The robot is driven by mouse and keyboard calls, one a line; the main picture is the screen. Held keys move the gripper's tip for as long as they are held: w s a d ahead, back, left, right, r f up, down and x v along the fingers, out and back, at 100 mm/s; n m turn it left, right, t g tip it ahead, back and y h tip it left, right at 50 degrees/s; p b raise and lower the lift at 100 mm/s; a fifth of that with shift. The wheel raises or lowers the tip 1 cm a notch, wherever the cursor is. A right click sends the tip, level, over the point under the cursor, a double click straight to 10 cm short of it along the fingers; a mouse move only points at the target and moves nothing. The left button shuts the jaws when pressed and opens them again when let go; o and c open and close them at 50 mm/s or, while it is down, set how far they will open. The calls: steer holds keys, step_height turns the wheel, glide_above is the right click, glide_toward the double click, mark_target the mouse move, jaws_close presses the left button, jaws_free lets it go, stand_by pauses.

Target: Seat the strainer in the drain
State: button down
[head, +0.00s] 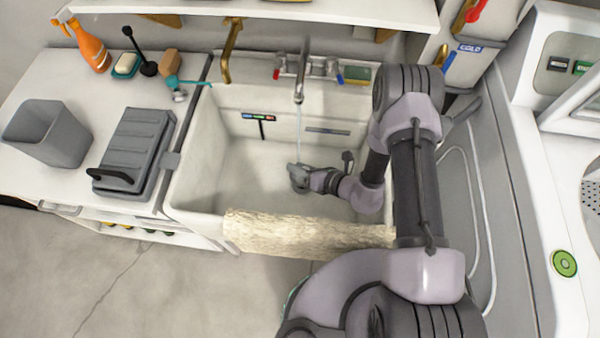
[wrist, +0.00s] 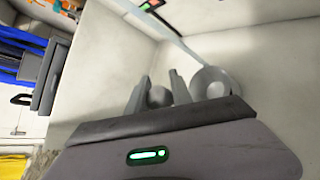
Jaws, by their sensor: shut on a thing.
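My gripper (head: 304,178) is down inside the white sink (head: 210,160), below the tap. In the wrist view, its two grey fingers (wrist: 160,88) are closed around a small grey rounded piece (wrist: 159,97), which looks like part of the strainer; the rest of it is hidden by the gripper. A round grey fitting with a paler ring (wrist: 212,84), seemingly the drain, shows just right of the fingers. I cannot tell the height of the held piece above the sink floor. In the head view, my gripper hides the drain.
A thin water stream (head: 298,135) falls from the tap (head: 299,92) close to my gripper. A pale towel (head: 300,232) hangs over the sink's front edge.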

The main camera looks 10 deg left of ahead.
steer(key=shift+s+d+f, duration=0.15)
steer(key=shift+d+f, duration=0.15)
stand_by(0.5)
steer(key=shift+s+f+b, duration=0.2)
steer(key=shift+f+b, duration=0.15)
stand_by(0.7)
steer(key=c, duration=1.1)
jaws_free()
steer(key=shift+o, duration=0.2)
